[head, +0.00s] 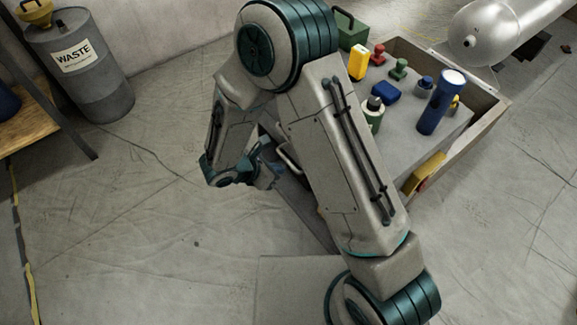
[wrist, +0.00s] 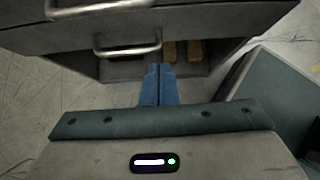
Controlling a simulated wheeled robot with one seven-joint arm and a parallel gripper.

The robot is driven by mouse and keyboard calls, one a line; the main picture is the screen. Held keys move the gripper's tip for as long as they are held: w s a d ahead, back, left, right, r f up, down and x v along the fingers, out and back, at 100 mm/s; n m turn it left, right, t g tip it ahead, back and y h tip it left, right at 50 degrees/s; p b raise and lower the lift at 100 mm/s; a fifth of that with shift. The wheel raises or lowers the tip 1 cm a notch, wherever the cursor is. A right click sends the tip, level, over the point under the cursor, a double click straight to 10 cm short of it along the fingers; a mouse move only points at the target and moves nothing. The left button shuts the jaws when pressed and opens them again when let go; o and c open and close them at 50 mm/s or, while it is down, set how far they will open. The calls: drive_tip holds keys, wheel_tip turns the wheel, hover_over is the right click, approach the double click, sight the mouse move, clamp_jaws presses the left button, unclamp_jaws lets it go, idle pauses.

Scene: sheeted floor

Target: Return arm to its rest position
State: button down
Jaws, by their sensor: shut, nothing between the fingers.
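My arm is folded across the middle of the head view, with its elbow high at the top. My gripper (head: 268,178) hangs low at the left side of a grey drawer cabinet, partly hidden behind my own arm. In the wrist view, my gripper (wrist: 160,84) has its two blue fingers together with nothing between them. Its tips point at the open lower part of the cabinet (wrist: 225,22), just below a metal drawer handle (wrist: 128,50). I cannot tell whether the tips touch anything.
Brown blocks (wrist: 182,51) sit inside the cabinet's lower space. A wooden-edged tray top (head: 488,108) holds a blue cylinder (head: 441,102) and several small items. A grey waste drum (head: 82,72) stands at the far left, and a silver tank (head: 500,25) lies back right.

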drive_tip(key=v, duration=0.4)
drive_tip(key=shift+a+r, duration=0.15)
drive_tip(key=shift+r, duration=0.05)
drive_tip(key=s+d+r+m+g+y+p, duration=0.1)
drive_tip(key=s+d+r+m+y+p, duration=0.1)
drive_tip(key=d+r+m, duration=0.5)
drive_tip(key=s+d+r+m+g+y+p, duration=0.1)
drive_tip(key=s+d+r+m+p, duration=0.3)
drive_tip(key=r, duration=1.2)
drive_tip(key=s+d+r+m+y+p, duration=0.4)
drive_tip(key=d+r+m+p, duration=0.4)
drive_tip(key=d+r+m, duration=0.2)
drive_tip(key=shift+d+r+m+g, duration=0.35)
drive_tip(key=shift+r+m, duration=0.7)
drive_tip(key=shift+m, duration=1.35)
drive_tip(key=shift+a, duration=0.1)
